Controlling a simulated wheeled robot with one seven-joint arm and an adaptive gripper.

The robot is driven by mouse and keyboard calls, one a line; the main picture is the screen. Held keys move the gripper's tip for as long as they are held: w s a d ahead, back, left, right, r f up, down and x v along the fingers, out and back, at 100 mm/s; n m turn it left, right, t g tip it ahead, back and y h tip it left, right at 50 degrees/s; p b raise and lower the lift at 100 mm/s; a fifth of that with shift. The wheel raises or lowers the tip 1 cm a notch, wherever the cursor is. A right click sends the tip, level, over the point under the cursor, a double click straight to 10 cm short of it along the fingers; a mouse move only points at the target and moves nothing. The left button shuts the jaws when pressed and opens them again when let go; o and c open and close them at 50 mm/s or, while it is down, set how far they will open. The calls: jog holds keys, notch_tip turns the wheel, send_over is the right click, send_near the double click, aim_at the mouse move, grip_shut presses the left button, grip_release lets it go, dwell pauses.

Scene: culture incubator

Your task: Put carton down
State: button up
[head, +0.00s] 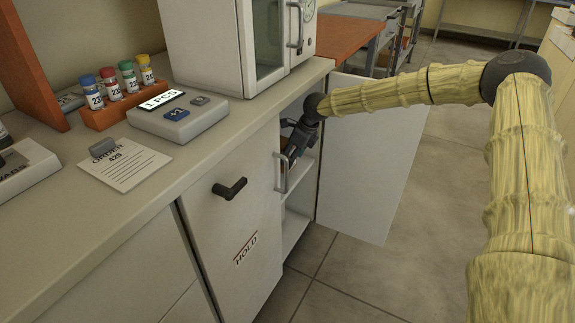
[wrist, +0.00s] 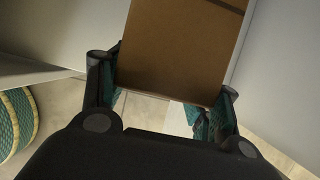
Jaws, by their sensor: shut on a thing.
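The carton (wrist: 178,48) is a plain brown box that fills the upper middle of the wrist view, with a darker strip near its top. My gripper (wrist: 165,100) is shut on it, with one finger at each side. In the head view my gripper (head: 291,154) reaches into the open cupboard under the counter. Most of the carton is hidden there behind the cupboard front and the gripper. I cannot tell whether the carton touches a shelf (head: 301,172).
The cupboard door (head: 372,165) stands open to the right of my gripper. A closed door (head: 230,225) marked HOLD is to its left.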

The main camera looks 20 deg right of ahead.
jog(key=shift+w+a, duration=0.45)
jog(key=shift+w, duration=0.05)
notch_tip(320, 180, down, 4)
jog(key=shift+w+r+b, duration=0.1)
jog(key=shift+r+b, duration=0.05)
jog(key=shift+b, duration=0.8)
jog(key=shift+r, duration=0.15)
jog(key=o, duration=1.2)
jog(key=shift+c, duration=0.2)
